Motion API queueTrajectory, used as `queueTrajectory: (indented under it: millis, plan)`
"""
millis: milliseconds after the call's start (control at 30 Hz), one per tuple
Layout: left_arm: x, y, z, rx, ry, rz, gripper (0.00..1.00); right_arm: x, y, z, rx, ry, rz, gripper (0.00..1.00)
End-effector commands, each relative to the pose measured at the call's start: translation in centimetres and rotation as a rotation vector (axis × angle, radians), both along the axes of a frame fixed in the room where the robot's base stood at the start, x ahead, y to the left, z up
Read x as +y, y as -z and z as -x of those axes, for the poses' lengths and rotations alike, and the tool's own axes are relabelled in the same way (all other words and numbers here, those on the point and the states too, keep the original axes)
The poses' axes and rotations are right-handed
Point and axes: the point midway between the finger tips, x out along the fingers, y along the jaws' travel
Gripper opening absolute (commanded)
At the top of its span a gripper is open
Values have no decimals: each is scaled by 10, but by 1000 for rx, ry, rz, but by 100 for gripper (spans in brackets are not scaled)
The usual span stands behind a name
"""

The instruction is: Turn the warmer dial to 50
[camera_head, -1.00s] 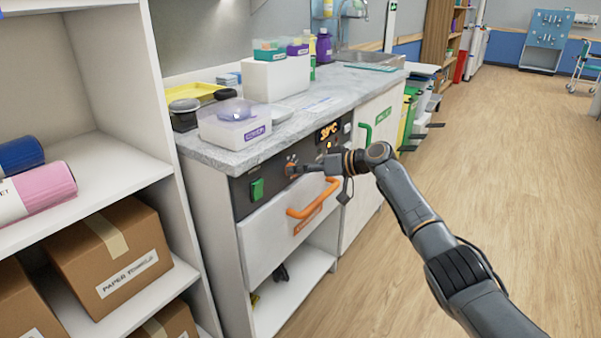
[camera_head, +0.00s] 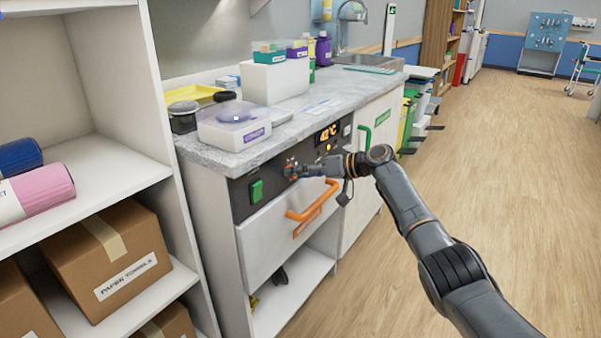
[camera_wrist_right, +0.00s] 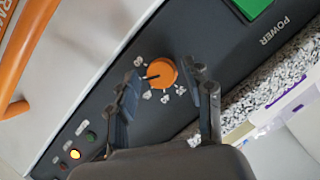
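In the head view, the right gripper (camera_head: 291,169) is at the panel and partly hides the dial. The orange display (camera_head: 328,132) seems to read about 41 °C. My left gripper is not in view.
A green power switch (camera_head: 257,190) is left of the dial. An orange drawer handle (camera_head: 313,200) sticks out below. The counter (camera_head: 300,110) above holds boxes and containers. A white shelf (camera_head: 110,190) stands at left. The floor at right is clear.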

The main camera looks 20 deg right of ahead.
Motion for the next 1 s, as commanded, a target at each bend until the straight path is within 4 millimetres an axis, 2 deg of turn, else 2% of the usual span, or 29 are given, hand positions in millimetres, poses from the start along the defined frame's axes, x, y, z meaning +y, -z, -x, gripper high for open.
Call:
queueTrajectory:
  millis: [367, 533, 800, 1000]
  plan:
    - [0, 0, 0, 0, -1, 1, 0, -5, -3, 3, -3, 2, -2, 52]
    - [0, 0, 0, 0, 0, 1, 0, -24, -11, 19, -5, 3, 1, 52]
    - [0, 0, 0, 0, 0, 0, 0, -66, -30, 54, -3, 3, 3, 52]
    - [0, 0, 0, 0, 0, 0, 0, -83, -38, 69, -1, 1, -1, 52]
